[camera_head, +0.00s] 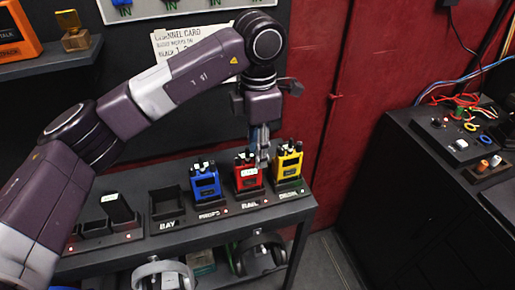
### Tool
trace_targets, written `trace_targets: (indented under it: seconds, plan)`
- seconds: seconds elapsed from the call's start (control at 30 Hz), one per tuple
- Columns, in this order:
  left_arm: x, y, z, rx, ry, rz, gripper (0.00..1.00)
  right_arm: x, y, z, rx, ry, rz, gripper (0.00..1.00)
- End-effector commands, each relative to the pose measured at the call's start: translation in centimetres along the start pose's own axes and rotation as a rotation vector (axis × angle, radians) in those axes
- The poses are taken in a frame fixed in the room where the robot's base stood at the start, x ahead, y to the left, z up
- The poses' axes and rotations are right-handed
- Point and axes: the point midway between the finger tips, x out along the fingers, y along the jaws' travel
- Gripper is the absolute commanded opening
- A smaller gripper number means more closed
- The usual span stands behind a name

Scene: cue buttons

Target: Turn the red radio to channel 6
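The red radio (247,177) stands upright in the charging rack on the shelf, between the blue radio (205,184) and the yellow radio (288,165). A pale label or display on its front is too small to read. My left gripper (262,160) points down at the upper right of the red radio, at its top knobs. I cannot tell whether it touches a knob or whether its fingers are open or shut. A white channel card (170,41) hangs on the dark wall panel behind, and my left arm covers much of its text. My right gripper is out of view.
An empty black bay (167,203) is left of the blue radio. Headphones (163,275) hang below the shelf. A black cabinet (425,190) with cables and small parts is at right. An orange box (15,35) sits upper left.

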Motion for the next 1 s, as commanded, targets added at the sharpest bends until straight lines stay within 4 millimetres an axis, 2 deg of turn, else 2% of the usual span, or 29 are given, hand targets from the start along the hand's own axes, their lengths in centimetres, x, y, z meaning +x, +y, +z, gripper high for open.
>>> trace_targets:
  seconds: [0.03,0.23,0.63,1.0]
  plan:
    - [0.0,0.0,0.0,0.0,0.0,0.0,0.21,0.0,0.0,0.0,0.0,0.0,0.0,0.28]
    - [0.0,0.0,0.0,0.0,0.0,0.0,0.0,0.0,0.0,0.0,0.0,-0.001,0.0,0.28]
    - [0.1,0.0,0.0,0.04,-0.001,0.001,0.0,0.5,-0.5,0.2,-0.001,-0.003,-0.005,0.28]
    - [0.1,0.1,0.0,0.269,-0.006,0.003,0.0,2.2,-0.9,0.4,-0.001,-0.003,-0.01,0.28]
